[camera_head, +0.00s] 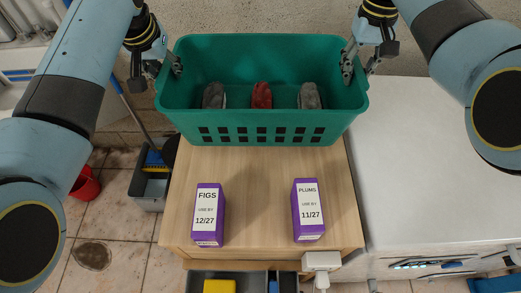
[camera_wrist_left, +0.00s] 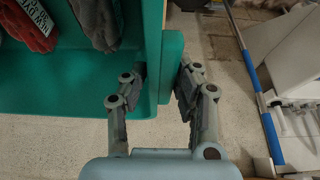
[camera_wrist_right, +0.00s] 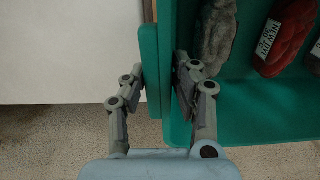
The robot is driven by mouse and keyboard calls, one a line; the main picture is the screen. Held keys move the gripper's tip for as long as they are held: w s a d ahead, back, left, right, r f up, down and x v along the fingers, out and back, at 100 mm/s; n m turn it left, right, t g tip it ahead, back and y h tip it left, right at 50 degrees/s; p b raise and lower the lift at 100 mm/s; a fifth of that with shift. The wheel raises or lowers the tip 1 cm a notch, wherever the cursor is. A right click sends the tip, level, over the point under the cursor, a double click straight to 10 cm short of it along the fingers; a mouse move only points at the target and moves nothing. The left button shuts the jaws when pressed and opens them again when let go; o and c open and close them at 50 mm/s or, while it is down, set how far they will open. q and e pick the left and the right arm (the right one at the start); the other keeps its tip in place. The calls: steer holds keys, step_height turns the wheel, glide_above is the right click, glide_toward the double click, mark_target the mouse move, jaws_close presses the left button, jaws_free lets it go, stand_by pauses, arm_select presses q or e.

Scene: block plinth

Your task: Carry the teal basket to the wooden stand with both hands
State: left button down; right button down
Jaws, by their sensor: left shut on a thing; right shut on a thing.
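The teal basket (camera_head: 262,120) is upright at the top middle of the head view, in front of the wooden stand's (camera_head: 258,200) far edge, which it partly hides. I cannot tell whether it touches the stand. My left gripper (camera_head: 158,68) is shut on the basket's left end; the left wrist view shows its fingers (camera_wrist_left: 160,88) on either side of the rim (camera_wrist_left: 172,70). My right gripper (camera_head: 360,62) is shut on the right end, with its fingers (camera_wrist_right: 160,85) across the rim (camera_wrist_right: 150,65). Two grey bundles (camera_head: 214,96) (camera_head: 309,96) and a red bundle (camera_head: 261,95) lie inside.
A purple FIGS box (camera_head: 208,214) and a purple PLUMS box (camera_head: 308,210) stand on the wooden top, with bare wood between them. A white surface (camera_head: 430,170) adjoins on the right. A grey mop bucket (camera_head: 150,185) and a red bucket (camera_head: 86,186) stand on the floor at left.

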arm_select(q)
steer(key=shift+f, duration=0.1)
arm_select(e)
steer(key=shift+d, duration=0.15)
